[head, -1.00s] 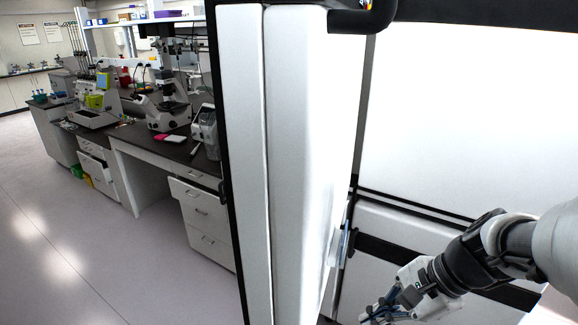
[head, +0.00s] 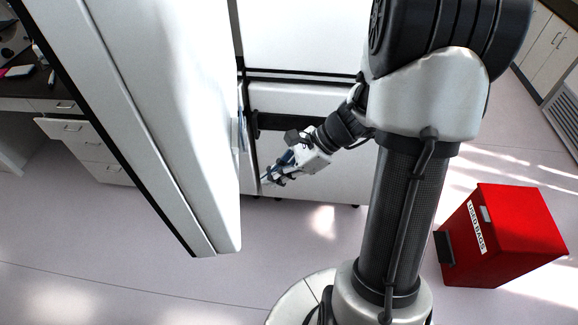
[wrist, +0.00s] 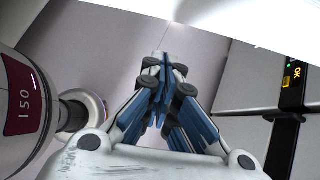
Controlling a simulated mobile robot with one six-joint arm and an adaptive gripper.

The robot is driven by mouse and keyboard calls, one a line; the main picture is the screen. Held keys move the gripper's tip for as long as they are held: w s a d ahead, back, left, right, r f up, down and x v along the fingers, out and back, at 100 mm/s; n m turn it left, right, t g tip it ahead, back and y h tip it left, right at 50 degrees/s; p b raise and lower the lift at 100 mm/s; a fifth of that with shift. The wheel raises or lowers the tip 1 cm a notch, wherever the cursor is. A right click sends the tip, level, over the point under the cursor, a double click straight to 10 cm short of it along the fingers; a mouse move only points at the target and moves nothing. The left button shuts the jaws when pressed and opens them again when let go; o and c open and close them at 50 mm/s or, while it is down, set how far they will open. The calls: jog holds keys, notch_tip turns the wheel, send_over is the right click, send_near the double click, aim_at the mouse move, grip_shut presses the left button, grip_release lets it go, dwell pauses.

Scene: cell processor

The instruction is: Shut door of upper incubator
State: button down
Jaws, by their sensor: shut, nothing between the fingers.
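The open incubator door (head: 165,110) is a large white panel with a dark edge. It fills the left part of the head view and swings out toward me. The incubator body (head: 300,40) is white, behind and to the right of the door. My gripper (head: 266,181) is shut and empty, low in front of the incubator's lower part and to the right of the door, apart from it. In the wrist view my gripper (wrist: 163,100) has its blue fingers together above the floor. A white panel (wrist: 250,22) crosses the top right there; I cannot tell whether it is the door.
A red bin (head: 500,235) labelled for used bags stands on the floor at right. A bench with drawers (head: 85,150) is at far left, one drawer pulled out. The floor (head: 110,265) below the door is clear.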

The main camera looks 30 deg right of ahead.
jog(key=a, duration=0.1)
jog(key=w+a, duration=0.1)
jog(key=a, duration=0.2)
jog(key=shift+w+a+f, duration=0.2)
jog(key=shift+w+f, duration=0.15)
jog(key=shift+w+a, duration=0.1)
jog(key=shift+w, duration=0.05)
